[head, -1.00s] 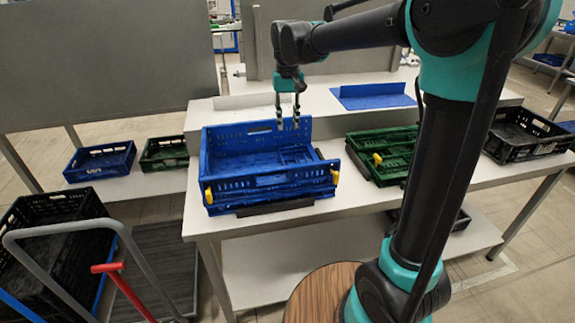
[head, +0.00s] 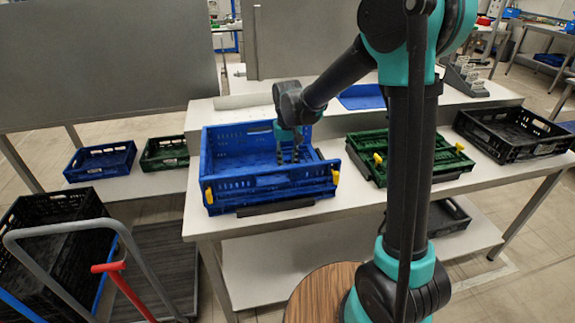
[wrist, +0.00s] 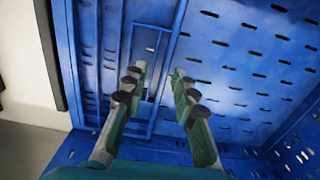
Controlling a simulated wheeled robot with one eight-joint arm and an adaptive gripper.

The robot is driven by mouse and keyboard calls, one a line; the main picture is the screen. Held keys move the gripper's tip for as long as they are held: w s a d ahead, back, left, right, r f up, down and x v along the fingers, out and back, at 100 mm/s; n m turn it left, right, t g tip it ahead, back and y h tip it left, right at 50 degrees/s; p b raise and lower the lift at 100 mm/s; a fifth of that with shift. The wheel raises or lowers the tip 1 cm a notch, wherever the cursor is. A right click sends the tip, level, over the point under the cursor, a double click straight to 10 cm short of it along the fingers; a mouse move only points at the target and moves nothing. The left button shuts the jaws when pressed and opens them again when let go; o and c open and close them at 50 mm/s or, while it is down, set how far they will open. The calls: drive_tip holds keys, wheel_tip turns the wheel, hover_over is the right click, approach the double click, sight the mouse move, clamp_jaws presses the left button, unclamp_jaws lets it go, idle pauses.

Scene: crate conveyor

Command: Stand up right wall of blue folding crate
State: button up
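The blue folding crate (head: 215,185) stands on the white table, with yellow latches at its front corners. Its back wall (head: 238,138) stands upright, and its left wall looks upright too. The right side is low; the right wall appears to lie folded inward, partly hidden by my gripper. My gripper (head: 288,160) points down inside the crate, toward its right part. In the wrist view my gripper (wrist: 159,70) has its fingers apart, with nothing between them. They are over a blue panel (wrist: 152,42) with a rectangular outline, probably the right wall. Contact cannot be told.
A green crate (head: 366,168) with yellow latches stands to the right on the same table. A black crate (head: 470,133) is farther right. A blue panel (head: 362,101) lies on the raised shelf behind. A trolley (head: 150,270) stands at the lower left.

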drive_tip(key=shift+f, duration=0.65)
clamp_jaws()
